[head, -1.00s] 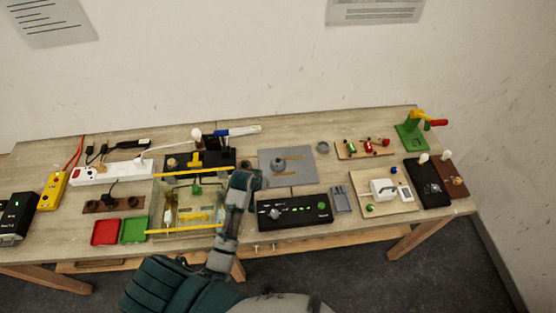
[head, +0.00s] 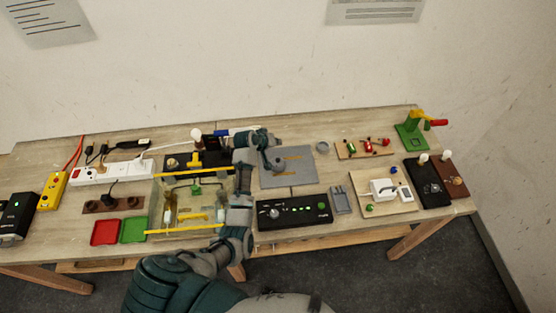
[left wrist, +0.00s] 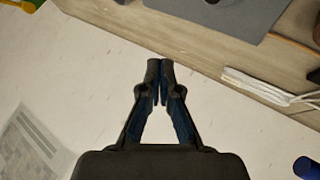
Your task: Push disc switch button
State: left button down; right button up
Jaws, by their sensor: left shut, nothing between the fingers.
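I cannot tell for certain which object is the disc switch. A grey plate (head: 302,178) with a raised round grey piece (head: 277,162) and two tan strips lies mid-table. A black panel (head: 293,213) in front of it has a round knob, a row of small lights and a green button (head: 321,206). My left gripper (head: 268,139) is above the back of the table, close to the round piece in the picture; contact cannot be told. In the left wrist view its fingers (left wrist: 161,72) are together and empty, over the wall and table edge. My right gripper is out of view.
A glass-like box with yellow edges (head: 188,231) stands left of my arm. A white power strip (head: 110,172), a blue marker and cables lie at the back left. A wooden board with a white switch (head: 384,189) is at right. The wall is close behind the table.

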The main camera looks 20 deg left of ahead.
pick_arm(q)
jog(key=b, duration=0.4)
send_over(277, 160)
notch_tip(277, 160, down, 7)
jog(key=shift+a+r, duration=0.1)
jog(key=shift+f, duration=0.85)
jog(key=shift+f, duration=0.15)
dwell(0.4)
jog(key=shift+s+f, duration=0.1)
jog(key=shift+f, duration=0.15)
